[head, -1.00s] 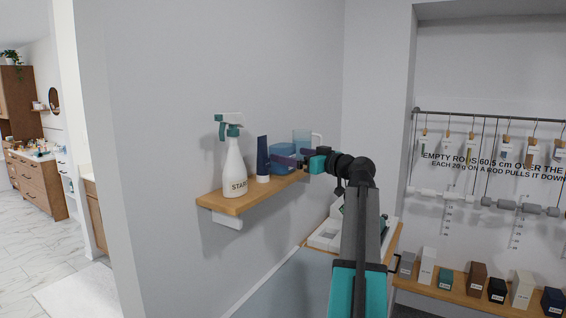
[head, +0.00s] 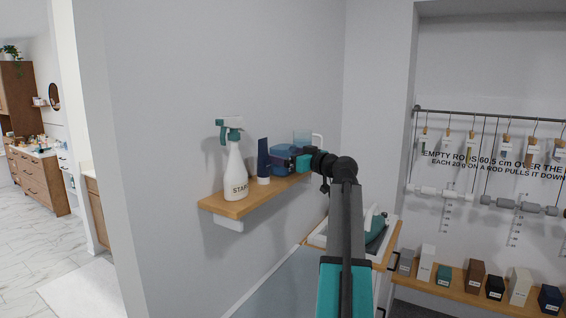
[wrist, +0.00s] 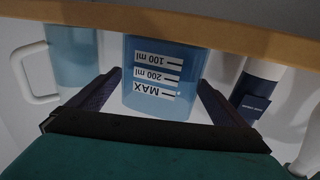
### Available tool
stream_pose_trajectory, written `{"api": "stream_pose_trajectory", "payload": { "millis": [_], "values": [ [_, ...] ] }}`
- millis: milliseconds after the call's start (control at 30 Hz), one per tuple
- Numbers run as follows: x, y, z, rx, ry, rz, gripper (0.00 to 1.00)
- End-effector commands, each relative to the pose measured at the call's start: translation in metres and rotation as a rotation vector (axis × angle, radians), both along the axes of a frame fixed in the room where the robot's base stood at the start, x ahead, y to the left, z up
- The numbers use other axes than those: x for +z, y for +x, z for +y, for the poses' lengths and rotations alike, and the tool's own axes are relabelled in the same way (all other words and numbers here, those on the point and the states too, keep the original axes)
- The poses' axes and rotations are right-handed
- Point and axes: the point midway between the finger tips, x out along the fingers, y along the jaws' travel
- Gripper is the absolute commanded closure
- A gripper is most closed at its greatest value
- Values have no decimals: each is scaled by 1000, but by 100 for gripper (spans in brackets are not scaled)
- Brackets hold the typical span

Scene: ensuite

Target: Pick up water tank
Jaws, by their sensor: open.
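The water tank is a translucent blue container with white MAX, 200 ml and 100 ml marks. It fills the middle of the wrist view (wrist: 157,75), which shows the scene upside down. In the head view the water tank (head: 281,152) stands on the wooden wall shelf (head: 232,207), partly hidden by my gripper (head: 287,162). My gripper is open, and in the wrist view its dark fingers (wrist: 155,95) lie on either side of the tank. A gap shows between each finger and the tank, so I see no grip. The tank appears upright on the shelf.
A dark blue tube (head: 263,158) and a spray bottle (head: 236,172) stand left of the tank. A clear jug with a white handle (head: 303,138) stands close on its right. The wall is right behind the shelf. An iron (head: 376,226) sits lower right.

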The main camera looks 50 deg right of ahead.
Motion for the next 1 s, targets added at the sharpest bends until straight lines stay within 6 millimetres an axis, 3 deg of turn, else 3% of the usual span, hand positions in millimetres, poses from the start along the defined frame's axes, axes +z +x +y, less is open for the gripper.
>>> {"api": "stream_pose_trajectory", "payload": {
  "millis": [533,833,1000],
  "values": [
    [0,0,0,-1,0,0,4],
    [0,-1,-1,-1,0,0,55],
    [1,-1,-1,-2,0,-2,56]
  ]
}}
